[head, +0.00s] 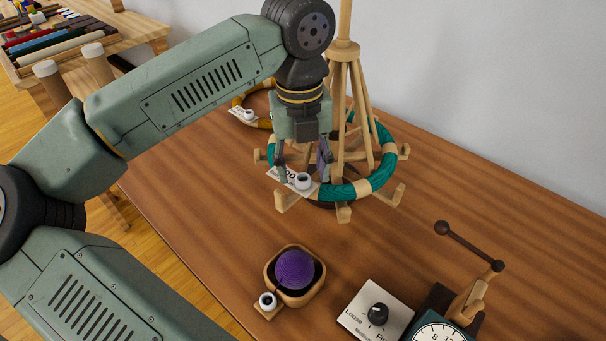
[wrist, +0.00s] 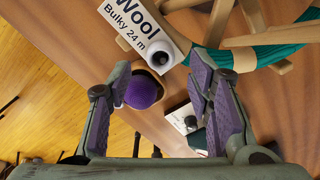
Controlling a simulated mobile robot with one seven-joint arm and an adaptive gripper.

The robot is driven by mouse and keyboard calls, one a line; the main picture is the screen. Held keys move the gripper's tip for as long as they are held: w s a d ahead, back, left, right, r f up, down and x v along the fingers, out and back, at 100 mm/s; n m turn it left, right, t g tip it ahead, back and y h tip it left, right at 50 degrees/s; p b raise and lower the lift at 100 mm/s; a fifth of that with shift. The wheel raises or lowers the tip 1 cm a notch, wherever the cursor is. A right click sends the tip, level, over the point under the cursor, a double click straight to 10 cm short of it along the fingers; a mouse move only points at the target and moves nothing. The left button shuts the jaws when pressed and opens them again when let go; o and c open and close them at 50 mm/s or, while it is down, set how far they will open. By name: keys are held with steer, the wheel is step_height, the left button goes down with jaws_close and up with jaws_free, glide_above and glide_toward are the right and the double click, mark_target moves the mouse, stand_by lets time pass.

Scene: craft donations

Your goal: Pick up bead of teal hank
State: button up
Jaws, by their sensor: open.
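The teal hank (head: 344,190) lies around the arms of a wooden swift, with tan bands on it. A white label (head: 280,177) hangs at its left front, and a white bead (head: 303,181) with a dark centre sits at the label's end. My gripper (head: 303,168) is open just above and behind the bead, pointing down.
The swift's post (head: 345,60) and slanted struts stand close right of my gripper. A mustard hank (head: 238,102) with its own label and bead lies behind. In front are a wooden bowl (head: 316,292) with a purple ball (head: 295,269), a dial box (head: 362,316) and a crank (head: 468,245).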

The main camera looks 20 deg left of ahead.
steer(key=shift+f, duration=1.15)
steer(key=c, duration=0.8)
